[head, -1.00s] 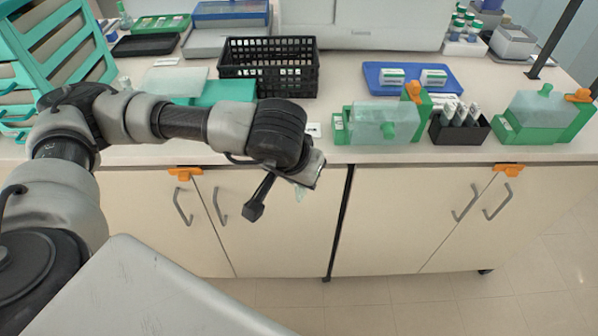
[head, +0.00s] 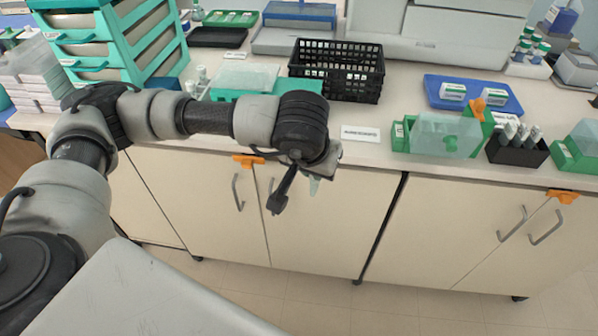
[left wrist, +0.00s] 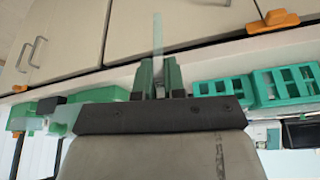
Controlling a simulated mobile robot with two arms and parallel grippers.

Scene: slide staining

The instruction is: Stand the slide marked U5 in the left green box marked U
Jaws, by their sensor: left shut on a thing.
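My left gripper (left wrist: 158,66) is shut on a thin, pale, see-through slide (left wrist: 157,33), which sticks out past its green fingertips in the left wrist view. In the head view the slide (head: 315,186) hangs in front of the counter's cabinet doors, below the counter edge; its marking cannot be read. The left green box (head: 445,135), with a translucent front and an orange clip, stands on the counter, to the right of my gripper and apart from it. The other green box (head: 566,155) is cut off at the right edge. My right gripper is not in view.
A black rack (head: 516,153) holding several slides stands between the green boxes. Behind are a blue tray (head: 505,102) and a black basket (head: 335,70). A white label card (head: 360,134) lies near the counter edge. The floor in front is free.

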